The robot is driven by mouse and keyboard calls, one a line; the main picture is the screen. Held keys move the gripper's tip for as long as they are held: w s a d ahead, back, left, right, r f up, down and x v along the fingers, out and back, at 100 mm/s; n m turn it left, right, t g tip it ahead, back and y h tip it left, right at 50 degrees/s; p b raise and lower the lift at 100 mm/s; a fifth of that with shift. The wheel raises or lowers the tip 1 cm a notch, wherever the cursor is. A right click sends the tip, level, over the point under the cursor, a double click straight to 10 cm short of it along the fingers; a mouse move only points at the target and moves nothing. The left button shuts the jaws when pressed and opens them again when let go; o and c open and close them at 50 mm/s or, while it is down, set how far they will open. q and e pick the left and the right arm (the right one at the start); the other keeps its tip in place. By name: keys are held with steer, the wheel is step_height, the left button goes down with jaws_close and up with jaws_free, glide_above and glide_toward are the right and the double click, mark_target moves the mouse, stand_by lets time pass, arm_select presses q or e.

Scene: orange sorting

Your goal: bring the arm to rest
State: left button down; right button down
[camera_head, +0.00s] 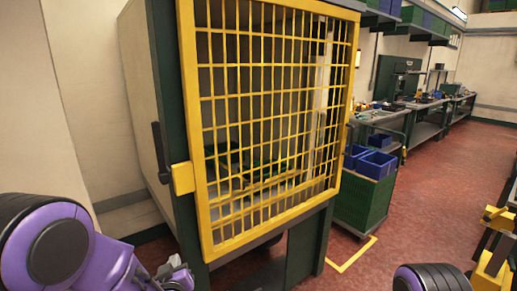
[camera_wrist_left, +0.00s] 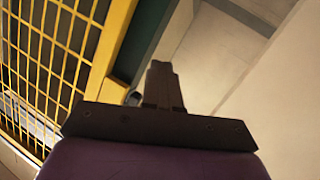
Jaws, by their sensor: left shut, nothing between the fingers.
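My left gripper (camera_head: 176,276) is at the bottom of the head view, at the end of my purple left arm, in front of the lower left corner of a cabinet with a yellow mesh door (camera_head: 222,243). In the left wrist view its fingers (camera_wrist_left: 163,84) are together with nothing between them. The door's yellow frame (camera_wrist_left: 112,45) is left of the fingers there, apart from them as far as I can tell. Part of my right arm shows at the bottom right of the head view, but its gripper is out of sight.
The cabinet's dark handle (camera_head: 161,153) is on its left side. A green cart (camera_head: 362,204) with blue bins (camera_head: 377,164) stands to the right. Workbenches (camera_head: 432,125) line the back. Yellow equipment (camera_head: 494,262) is at the right edge. The red floor (camera_head: 440,205) between is clear.

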arm_select(q)
steer(key=s+a+f+g+h, duration=0.1)
steer(key=s+a+f+g, duration=0.15)
steer(key=s+f, duration=0.65)
steer(key=s+a+f+g, duration=0.1)
steer(key=s+f+g, duration=0.3)
steer(key=s+f, duration=0.45)
steer(key=s+a+f+g, duration=0.1)
steer(key=s+f, duration=0.3)
steer(key=s, duration=0.5)
steer(key=s+a+f+g, duration=0.2)
steer(key=s+f+g, duration=0.2)
steer(key=s, duration=0.5)
steer(key=shift+s+a+f, duration=0.2)
steer(key=shift+s+f, duration=0.1)
steer(key=shift+f, duration=0.25)
steer(key=c, duration=1.4)
jaws_free()
steer(key=shift+s+f, duration=0.25)
steer(key=shift+s, duration=0.35)
steer(key=o, duration=0.4)
steer(key=shift+s, duration=0.1)
